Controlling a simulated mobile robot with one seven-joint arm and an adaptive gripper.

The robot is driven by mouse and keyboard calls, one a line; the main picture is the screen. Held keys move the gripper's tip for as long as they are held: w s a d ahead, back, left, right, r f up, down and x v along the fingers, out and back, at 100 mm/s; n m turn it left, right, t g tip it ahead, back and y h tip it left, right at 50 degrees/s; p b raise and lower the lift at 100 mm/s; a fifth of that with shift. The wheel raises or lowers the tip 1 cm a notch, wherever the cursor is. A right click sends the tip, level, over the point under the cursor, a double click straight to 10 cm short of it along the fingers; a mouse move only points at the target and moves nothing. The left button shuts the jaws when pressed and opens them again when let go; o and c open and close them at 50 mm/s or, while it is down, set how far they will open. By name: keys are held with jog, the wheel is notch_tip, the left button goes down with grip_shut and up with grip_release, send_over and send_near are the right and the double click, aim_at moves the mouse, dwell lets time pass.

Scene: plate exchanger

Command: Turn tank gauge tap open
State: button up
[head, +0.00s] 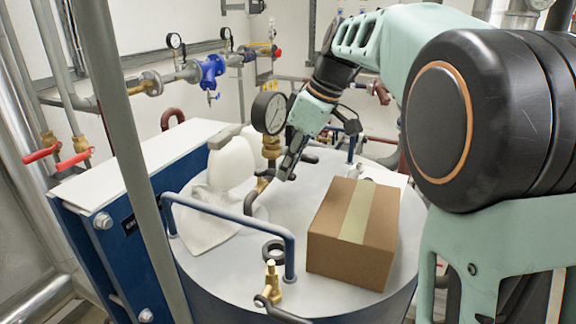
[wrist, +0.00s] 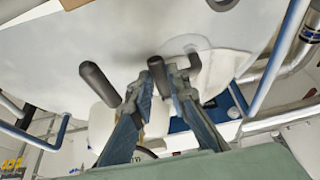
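The tank gauge (head: 269,113) is a round dial on a brass stem (head: 271,148) above the pale tank top. A black rounded handle (head: 307,157) shows just right of my gripper; a dark rounded bar (wrist: 100,83) shows left of my fingers in the wrist view. My fingertips (wrist: 170,82) are close together there, with dark parts at their ends. Whether they grip the tap handle is unclear.
A cardboard box (head: 341,255) stands on the tank lid, right of my gripper. A blue rail (head: 238,218) arches over the front left. White bags (head: 212,215) lie on the left. A brass valve (head: 271,280) stands at the front edge.

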grip_shut()
